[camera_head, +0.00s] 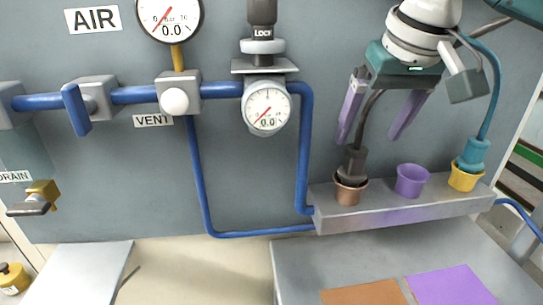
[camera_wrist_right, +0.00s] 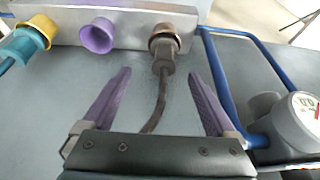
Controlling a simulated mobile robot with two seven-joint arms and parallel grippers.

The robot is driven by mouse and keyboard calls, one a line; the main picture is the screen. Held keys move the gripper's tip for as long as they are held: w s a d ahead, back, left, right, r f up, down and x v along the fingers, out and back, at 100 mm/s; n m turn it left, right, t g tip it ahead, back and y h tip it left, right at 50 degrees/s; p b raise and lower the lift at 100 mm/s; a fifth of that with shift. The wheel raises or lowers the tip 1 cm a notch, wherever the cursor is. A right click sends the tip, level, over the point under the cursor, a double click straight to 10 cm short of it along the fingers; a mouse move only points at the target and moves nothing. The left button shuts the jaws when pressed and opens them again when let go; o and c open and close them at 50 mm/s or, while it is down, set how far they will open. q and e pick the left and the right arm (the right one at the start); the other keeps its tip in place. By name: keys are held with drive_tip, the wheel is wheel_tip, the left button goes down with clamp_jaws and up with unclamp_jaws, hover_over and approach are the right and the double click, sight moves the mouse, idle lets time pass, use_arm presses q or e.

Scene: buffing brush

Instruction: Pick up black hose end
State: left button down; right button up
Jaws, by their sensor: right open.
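The black hose end (camera_head: 352,162) sits upright in the copper-brown cup (camera_head: 348,192) at the left of a grey ledge (camera_head: 410,210). Its dark hose curves up behind my right gripper. My right gripper (camera_head: 368,138) is open with purple fingers spread, pointing down above the ledge. In the right wrist view the gripper (camera_wrist_right: 160,74) is open and empty. The black hose end (camera_wrist_right: 165,63) and hose (camera_wrist_right: 158,105) show between its two fingers, apart from both. My left gripper is out of view.
A purple cup (camera_head: 412,181) is empty. A yellow cup (camera_head: 466,178) holds a teal hose end (camera_head: 473,153). Blue pipes (camera_head: 303,150) and a pressure gauge (camera_head: 267,109) stand left of the gripper. Brown (camera_head: 362,293) and purple (camera_head: 450,284) patches lie on the surface below.

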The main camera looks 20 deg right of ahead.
sight(359, 151)
drive_tip(key=x, duration=0.7)
drive_tip(key=shift+a+f, duration=0.2)
drive_tip(key=shift+a, duration=0.1)
clamp_jaws()
idle(0.4)
